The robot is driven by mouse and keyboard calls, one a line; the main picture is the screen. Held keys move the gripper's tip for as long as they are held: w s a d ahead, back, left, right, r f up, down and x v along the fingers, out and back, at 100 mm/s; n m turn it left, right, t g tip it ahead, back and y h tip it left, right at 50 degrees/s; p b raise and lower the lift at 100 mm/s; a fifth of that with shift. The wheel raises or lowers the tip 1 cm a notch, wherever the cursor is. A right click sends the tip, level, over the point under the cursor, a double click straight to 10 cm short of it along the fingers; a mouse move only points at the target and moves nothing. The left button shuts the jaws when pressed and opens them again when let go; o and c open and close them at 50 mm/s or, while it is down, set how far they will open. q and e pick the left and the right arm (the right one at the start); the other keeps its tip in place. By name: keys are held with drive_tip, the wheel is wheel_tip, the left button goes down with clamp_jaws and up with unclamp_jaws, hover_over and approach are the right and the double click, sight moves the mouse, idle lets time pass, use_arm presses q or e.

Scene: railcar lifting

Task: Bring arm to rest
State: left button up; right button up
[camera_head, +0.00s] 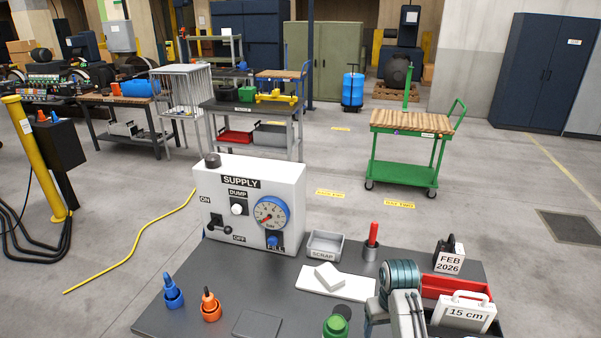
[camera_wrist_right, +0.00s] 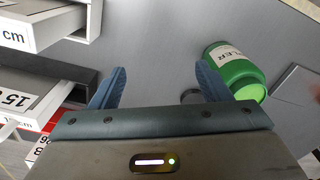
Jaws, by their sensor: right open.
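My right gripper (camera_head: 394,312) is over the front right of the dark bench (camera_head: 180,318), beside the green container (camera_head: 335,327). In the right wrist view its two blue fingers (camera_wrist_right: 158,88) are spread apart with nothing between them. The green container, with a partly readable label, also shows there (camera_wrist_right: 236,72), close to the right finger; I cannot tell whether they touch. My left gripper is not in view.
The supply box (camera_head: 222,205) stands at the bench's back left. A scrap tray (camera_head: 325,245), red stick in a cup (camera_head: 373,236), date block (camera_head: 449,262) and white 15 cm case (camera_head: 464,312) surround the arm. Blue (camera_head: 172,292) and orange (camera_head: 210,306) bottles stand front left.

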drive_tip(key=s+d+f+t, duration=0.1)
drive_tip(key=s+d+f, duration=0.1)
drive_tip(key=s, duration=0.6)
drive_tip(key=s+d+f+t, duration=0.1)
drive_tip(key=s+d+f, duration=0.2)
drive_tip(key=s, duration=0.5)
drive_tip(key=s+r+t, duration=0.2)
drive_tip(key=s+r, duration=0.3)
drive_tip(key=s, duration=0.9)
drive_tip(key=d+f+g+b, duration=0.3)
drive_tip(key=f+b, duration=0.5)
drive_tip(key=f, duration=3.2)
use_arm(q)
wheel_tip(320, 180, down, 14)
drive_tip(key=b, duration=0.6)
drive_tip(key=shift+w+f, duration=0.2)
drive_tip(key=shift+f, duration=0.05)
use_arm(e)
drive_tip(key=s+d+f, duration=0.1)
drive_tip(key=s+f, duration=0.8)
drive_tip(key=f, duration=0.3)
drive_tip(key=s+d+f, duration=0.1)
drive_tip(key=s+f, duration=0.8)
drive_tip(key=f, duration=0.3)
drive_tip(key=shift+m+h, duration=0.4)
